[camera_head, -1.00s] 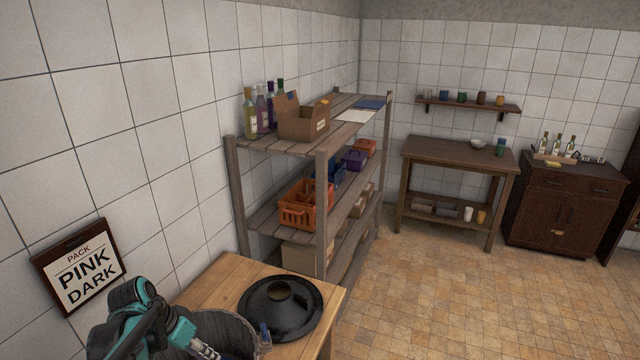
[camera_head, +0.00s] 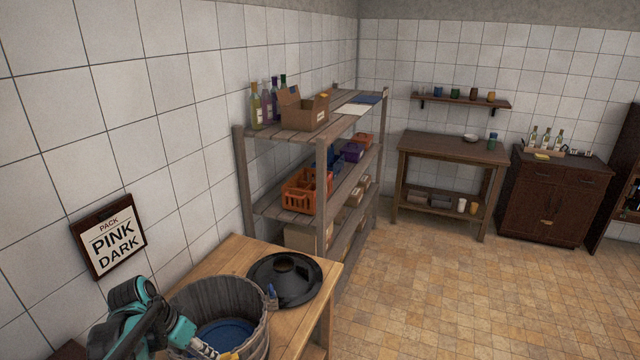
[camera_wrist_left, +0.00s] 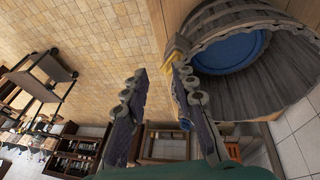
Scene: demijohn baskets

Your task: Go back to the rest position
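My left arm (camera_head: 138,312) reaches in from the lower left of the head view, beside a grey wooden basket (camera_head: 189,296) with a blue inside (camera_head: 222,333). My left gripper is at the bottom edge there, partly cut off, near a small yellow part. In the left wrist view my left gripper (camera_wrist_left: 158,74) shows two fingers apart with nothing between them. The basket (camera_wrist_left: 268,72) is at the upper right there, and a yellow piece (camera_wrist_left: 175,48) on its near rim is close to the right finger. My right gripper is not in view.
The basket stands on a wooden table (camera_head: 236,252) beside a black round lid-like piece (camera_head: 284,283). A sign (camera_head: 110,238) reading "PACK PINK DARK" hangs on the wall. A loaded shelf (camera_head: 323,190) stands behind the table. Tiled floor (camera_head: 440,290) at right is clear.

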